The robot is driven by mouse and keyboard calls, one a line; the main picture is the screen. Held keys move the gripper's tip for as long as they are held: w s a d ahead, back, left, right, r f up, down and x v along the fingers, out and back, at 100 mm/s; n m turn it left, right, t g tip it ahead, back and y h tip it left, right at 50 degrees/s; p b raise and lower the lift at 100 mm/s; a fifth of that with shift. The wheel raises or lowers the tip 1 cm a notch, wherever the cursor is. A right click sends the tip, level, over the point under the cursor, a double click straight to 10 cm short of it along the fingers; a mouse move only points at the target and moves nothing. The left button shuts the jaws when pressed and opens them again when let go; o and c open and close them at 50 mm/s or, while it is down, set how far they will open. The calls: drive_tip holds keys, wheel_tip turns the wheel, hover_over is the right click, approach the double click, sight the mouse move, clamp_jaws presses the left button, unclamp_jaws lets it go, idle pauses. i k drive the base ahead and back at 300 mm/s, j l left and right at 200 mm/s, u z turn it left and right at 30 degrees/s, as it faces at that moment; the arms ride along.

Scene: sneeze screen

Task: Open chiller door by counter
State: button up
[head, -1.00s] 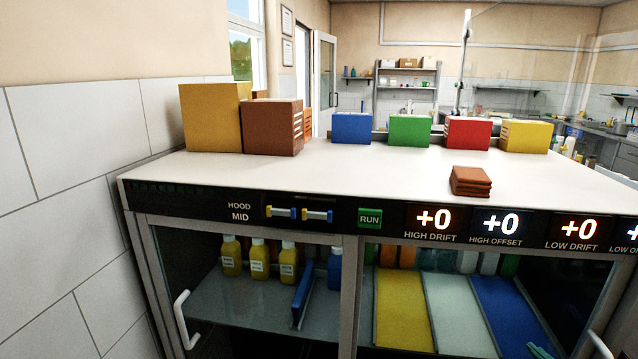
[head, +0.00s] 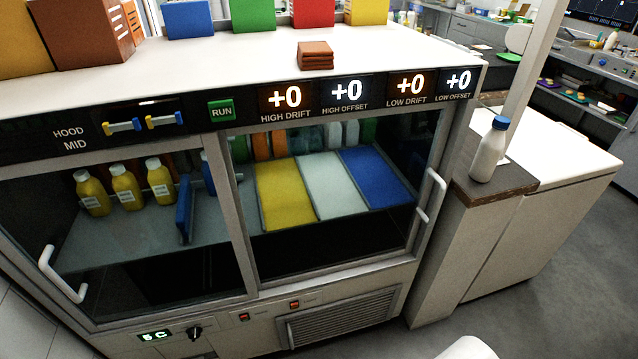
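The chiller (head: 225,115) stands ahead with two glass-fronted doors, both shut. The right door (head: 300,275), on the side by the counter (head: 535,185), has a white vertical handle (head: 424,205) near its right edge. Through its glass I see yellow, white and blue panels on a shelf. The left door (head: 165,308) has a white handle (head: 58,275) at its left edge and shows yellow bottles (head: 123,185) behind it. My gripper is not in view. A rounded white shape at the bottom edge is cut off, and I cannot tell what it is.
Several colored boxes (head: 253,12) and a brown stack (head: 315,57) sit on the chiller top. Grey floor (head: 560,290) is clear at the lower right.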

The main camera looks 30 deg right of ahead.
sight(448, 110)
drive_tip(key=i+j+z, duration=0.1)
drive_tip(key=z, duration=0.3)
drive_tip(key=i+j+z, duration=0.1)
drive_tip(key=z, duration=0.25)
drive_tip(key=j+z, duration=0.15)
drive_tip(key=z, duration=0.25)
drive_tip(key=i, duration=0.05)
